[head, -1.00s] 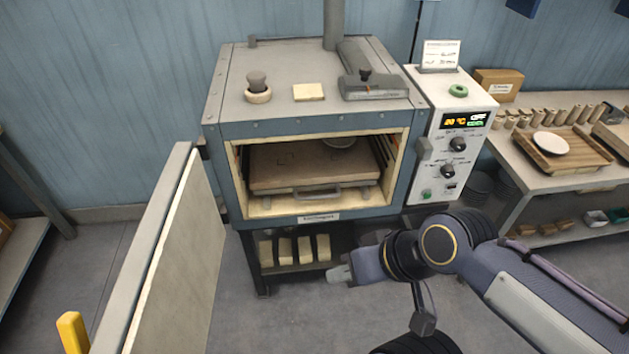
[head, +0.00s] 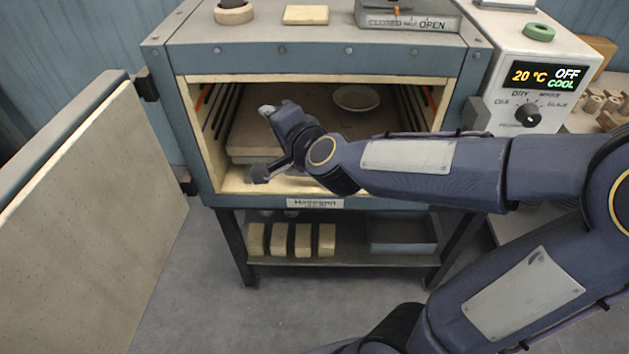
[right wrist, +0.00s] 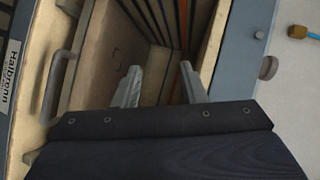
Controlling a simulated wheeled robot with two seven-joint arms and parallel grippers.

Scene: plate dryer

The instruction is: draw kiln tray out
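The kiln tray (head: 317,103) is a tan slab inside the open kiln, with a pale shallow dish (head: 357,98) on it toward the back. In the right wrist view the tray (right wrist: 108,65) shows with its bar handle (right wrist: 55,90) left of my fingers. My right gripper (head: 262,142) is at the kiln mouth, in front of the tray's left part, and hides the handle in the head view. In the right wrist view its two fingers (right wrist: 161,84) are apart with nothing between them. My left gripper is not in view.
The kiln door (head: 90,210) stands swung open at the left. The kiln frame (head: 320,62) surrounds the mouth. The control box (head: 535,75) at right reads 20 °C, OFF, COOL. Cream blocks (head: 290,240) stand on the shelf below. The floor in front is clear.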

